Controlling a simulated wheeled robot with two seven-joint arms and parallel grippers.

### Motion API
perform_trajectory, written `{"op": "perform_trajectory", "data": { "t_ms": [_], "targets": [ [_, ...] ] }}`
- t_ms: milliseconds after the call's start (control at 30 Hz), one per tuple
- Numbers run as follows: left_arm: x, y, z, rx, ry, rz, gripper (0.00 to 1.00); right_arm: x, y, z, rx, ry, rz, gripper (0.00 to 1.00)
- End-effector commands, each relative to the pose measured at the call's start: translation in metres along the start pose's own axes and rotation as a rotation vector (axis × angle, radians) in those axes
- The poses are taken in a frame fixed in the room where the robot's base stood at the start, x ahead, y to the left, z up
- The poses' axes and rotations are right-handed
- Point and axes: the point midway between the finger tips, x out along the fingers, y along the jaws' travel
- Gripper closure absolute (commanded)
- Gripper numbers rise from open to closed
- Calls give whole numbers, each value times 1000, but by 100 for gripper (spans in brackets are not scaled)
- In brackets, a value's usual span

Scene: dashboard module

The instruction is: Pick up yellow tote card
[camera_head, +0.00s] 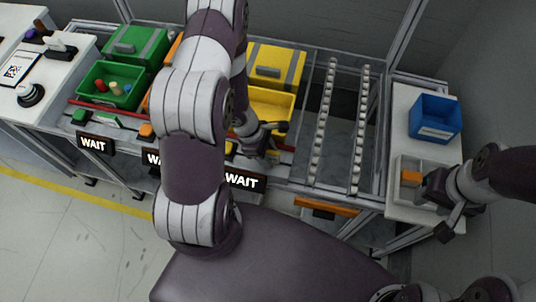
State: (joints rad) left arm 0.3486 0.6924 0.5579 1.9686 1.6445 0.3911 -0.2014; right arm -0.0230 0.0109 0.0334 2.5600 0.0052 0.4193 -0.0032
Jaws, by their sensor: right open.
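An open yellow tote (272,104) stands on the rack, with a lidded yellow tote (275,66) behind it. A small yellow piece (230,147) shows at the rack's front ledge beside my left arm; I cannot tell whether it is the yellow tote card. My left gripper (268,142) is low at the front of the open yellow tote, and its fingers are too dark and small to read. My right gripper (432,200) is open beside an orange block (411,178) in a grey tray (408,193) at the right.
My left arm hides the middle of the rack. WAIT signs (243,181) hang along the front. A blue bin (435,118) sits on the right table. Roller rails (325,110) are empty.

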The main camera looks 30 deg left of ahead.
Motion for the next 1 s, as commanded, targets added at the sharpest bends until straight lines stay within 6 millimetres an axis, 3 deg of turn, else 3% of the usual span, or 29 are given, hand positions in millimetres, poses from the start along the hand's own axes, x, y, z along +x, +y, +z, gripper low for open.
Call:
{"op": "perform_trajectory", "data": {
  "t_ms": [33,133,167,533,767,867,1000],
  "targets": [
    [0,0,0,0,0,0,66,0,0,0,0,0,0,57],
    [0,0,0,0,0,0,99,0,0,0,0,0,0,57],
    [0,0,0,0,0,0,100,0,0,0,0,0,0,57],
    [-6,1,2,1,0,2,100,-1,0,0,0,0,0,57],
    [-43,1,17,3,1,4,100,-8,0,-1,0,0,0,57],
    [-44,-20,26,2,0,1,100,7,0,1,0,0,0,57],
    [-59,-52,46,4,0,3,100,15,0,2,0,0,0,57]
  ]
}}
